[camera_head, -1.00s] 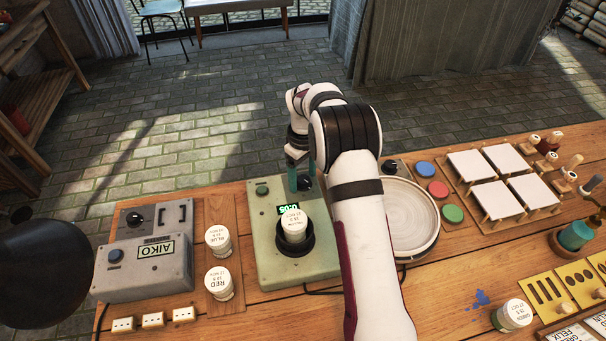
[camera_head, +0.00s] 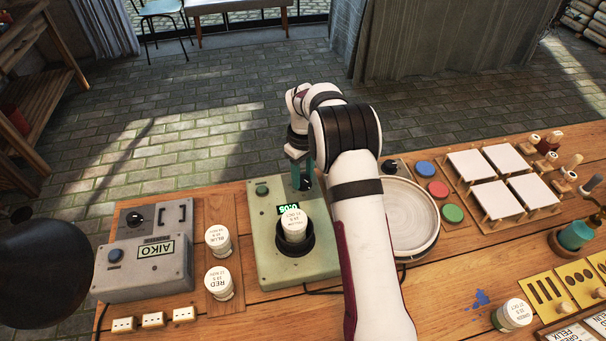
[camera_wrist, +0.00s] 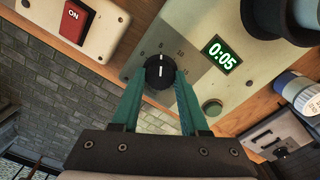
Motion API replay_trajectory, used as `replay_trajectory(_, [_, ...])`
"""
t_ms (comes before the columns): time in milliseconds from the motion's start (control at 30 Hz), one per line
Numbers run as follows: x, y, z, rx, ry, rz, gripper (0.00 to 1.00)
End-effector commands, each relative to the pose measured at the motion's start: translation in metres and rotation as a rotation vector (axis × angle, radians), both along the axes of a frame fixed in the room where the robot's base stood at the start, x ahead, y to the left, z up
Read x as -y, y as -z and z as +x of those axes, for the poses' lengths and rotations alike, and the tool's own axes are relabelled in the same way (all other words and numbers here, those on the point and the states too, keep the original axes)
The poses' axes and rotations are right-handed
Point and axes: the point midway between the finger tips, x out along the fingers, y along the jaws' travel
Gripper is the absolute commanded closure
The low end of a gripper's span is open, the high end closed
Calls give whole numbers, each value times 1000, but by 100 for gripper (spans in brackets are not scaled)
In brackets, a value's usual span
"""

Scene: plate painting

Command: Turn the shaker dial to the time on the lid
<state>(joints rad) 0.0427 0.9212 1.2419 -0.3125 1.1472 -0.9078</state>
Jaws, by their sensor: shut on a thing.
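The shaker (camera_head: 265,262) is a pale green box on the table. Its lit green display (camera_wrist: 221,55) reads 0:05. A white-lidded jar (camera_head: 294,222) stands upright in its black holder, its lid print inverted and too small to read surely. The black dial (camera_wrist: 160,66) shows in the wrist view with a white pointer line, roughly upright there, and small scale marks beyond it. My gripper (camera_wrist: 161,80) has its teal fingers on both sides of the dial, shut on it. In the head view my arm partly hides the dial.
A green button (camera_wrist: 212,107) sits beside the display. Blue (camera_head: 218,240) and red (camera_head: 219,283) jars stand left of the shaker, near a grey box (camera_head: 140,270) labelled AIKO. A round plate (camera_head: 420,215) lies right, partly behind my arm. A red ON switch (camera_wrist: 74,20) shows in the wrist view.

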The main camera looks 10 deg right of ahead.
Motion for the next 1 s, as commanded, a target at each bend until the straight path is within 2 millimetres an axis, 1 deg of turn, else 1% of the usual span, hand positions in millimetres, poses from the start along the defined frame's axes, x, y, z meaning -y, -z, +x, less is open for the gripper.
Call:
replay_trajectory(267, [0,0,0,0,176,0,100])
replay_trajectory(1000, [1,-1,1,2,876,1,100])
